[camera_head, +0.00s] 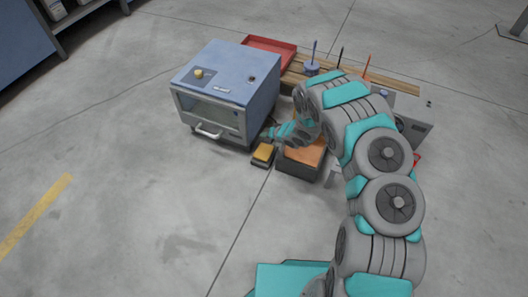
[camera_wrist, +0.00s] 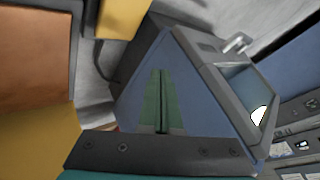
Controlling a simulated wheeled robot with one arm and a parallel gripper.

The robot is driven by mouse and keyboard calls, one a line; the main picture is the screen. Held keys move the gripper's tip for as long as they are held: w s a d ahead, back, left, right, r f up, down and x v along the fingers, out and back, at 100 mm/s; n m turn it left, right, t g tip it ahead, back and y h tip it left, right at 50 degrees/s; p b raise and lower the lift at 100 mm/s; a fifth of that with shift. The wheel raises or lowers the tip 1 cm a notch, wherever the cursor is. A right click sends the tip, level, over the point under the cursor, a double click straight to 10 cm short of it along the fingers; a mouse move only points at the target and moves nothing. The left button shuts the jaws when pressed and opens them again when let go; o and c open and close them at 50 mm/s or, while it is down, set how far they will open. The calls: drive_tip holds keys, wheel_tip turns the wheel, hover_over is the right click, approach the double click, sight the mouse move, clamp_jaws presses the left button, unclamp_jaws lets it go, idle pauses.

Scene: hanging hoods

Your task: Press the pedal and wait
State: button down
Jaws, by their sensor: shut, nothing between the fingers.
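The yellow pedal (camera_head: 263,153) lies on the floor beside the front right corner of a blue-grey cabinet (camera_head: 232,80). In the wrist view a yellow piece at the top edge (camera_wrist: 122,18) looks like the same pedal, partly cut off. My gripper (camera_head: 268,135) is low at the cabinet's right side, just behind the pedal in the head view. Its green fingers (camera_wrist: 160,80) are closed together with nothing between them, in front of the cabinet's blue side (camera_wrist: 195,95). I see no contact with the pedal. The pedal's pressed state cannot be told.
An orange-topped dark box (camera_head: 303,157) stands right of the pedal, under my arm. Behind are a red tray (camera_head: 270,47) and a wooden bench (camera_head: 395,85) with upright tools. The cabinet's front handle (camera_head: 209,133) sticks out. Floor in front and left is clear.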

drive_tip(key=b, duration=0.8)
approach(260, 148)
drive_tip(key=w+a, duration=0.1)
drive_tip(key=w+a+f, duration=0.1)
drive_tip(key=shift+w+a, duration=0.2)
drive_tip(key=shift+a, duration=0.1)
drive_tip(key=shift+f+p, duration=0.3)
drive_tip(key=shift+f, duration=0.6)
drive_tip(key=shift+f, duration=0.15)
idle(0.4)
drive_tip(key=shift+f, duration=0.25)
